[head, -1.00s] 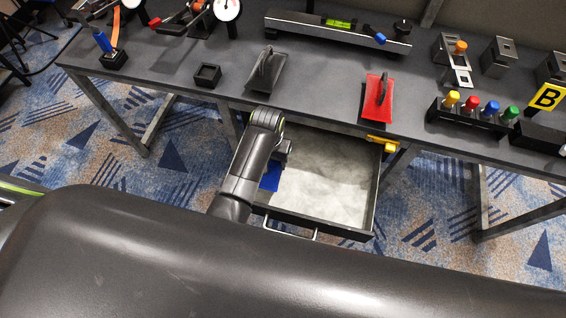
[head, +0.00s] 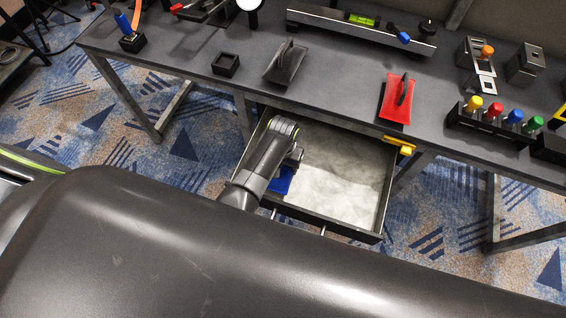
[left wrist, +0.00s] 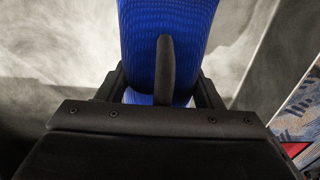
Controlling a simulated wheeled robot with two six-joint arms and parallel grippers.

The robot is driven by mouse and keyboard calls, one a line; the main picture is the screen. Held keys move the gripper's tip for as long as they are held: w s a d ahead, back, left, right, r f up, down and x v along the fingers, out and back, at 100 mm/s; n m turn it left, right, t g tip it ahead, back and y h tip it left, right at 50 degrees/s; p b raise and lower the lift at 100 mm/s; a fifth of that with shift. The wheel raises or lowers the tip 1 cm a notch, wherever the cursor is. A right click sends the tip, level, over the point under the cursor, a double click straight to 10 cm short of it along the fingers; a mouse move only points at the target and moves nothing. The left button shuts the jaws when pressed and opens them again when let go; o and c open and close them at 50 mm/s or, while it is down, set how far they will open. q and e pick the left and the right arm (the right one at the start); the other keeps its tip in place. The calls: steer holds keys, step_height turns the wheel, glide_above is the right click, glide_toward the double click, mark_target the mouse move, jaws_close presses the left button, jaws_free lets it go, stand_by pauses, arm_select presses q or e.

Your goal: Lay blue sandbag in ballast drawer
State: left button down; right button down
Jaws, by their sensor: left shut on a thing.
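The blue sandbag (left wrist: 165,30) fills the upper middle of the left wrist view, with its dark handle (left wrist: 165,65) between the jaws. My left gripper (left wrist: 165,90) is shut on it. In the head view the left gripper (head: 290,165) is over the left part of the open drawer (head: 385,205), and a blue patch of the sandbag (head: 282,180) shows below it. The drawer has a pale grey floor. The arm hides much of the bag, and I cannot tell whether it touches the floor. My right gripper is not in view.
The dark table (head: 330,92) stands above the drawer. A red sandbag (head: 397,100) and a black sandbag (head: 286,65) lie on it. A yellow part (head: 400,144) sits at the drawer's back right corner. The drawer's middle and right are clear.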

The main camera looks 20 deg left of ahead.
arm_select(q)
steer(key=shift+w, duration=0.1)
steer(key=shift+c, duration=2)
jaws_free()
steer(key=shift+f, duration=0.15)
step_height(320, 180, up, 12)
steer(key=shift+r+p, duration=0.2)
steer(key=shift+p, duration=0.95)
